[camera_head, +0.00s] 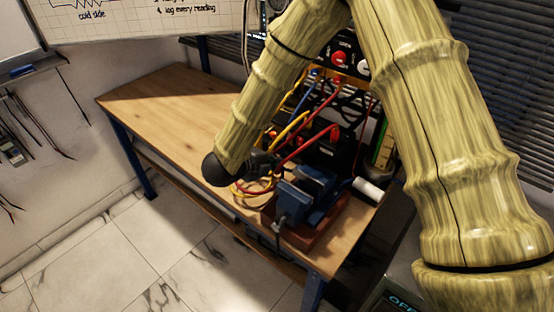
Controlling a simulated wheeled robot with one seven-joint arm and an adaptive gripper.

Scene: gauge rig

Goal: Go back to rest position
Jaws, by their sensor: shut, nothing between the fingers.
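My arm bends down from the top of the view. Its black wrist joint (216,170) hangs over the wooden bench, in front of the equipment. My gripper (268,163) is dark and small, extending to the right of this joint. It is shut with nothing visible in it. It appears just above and left of the blue vise (306,190), among coloured cables. I cannot tell from this view whether it touches the cables.
The wooden bench (165,103) is bare on its left part. The vise sits on a reddish-brown block (318,228) near the right end. Red and yellow cables (308,145) run to a panel with knobs (343,58) behind. A white cylinder (368,189) lies right of the vise.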

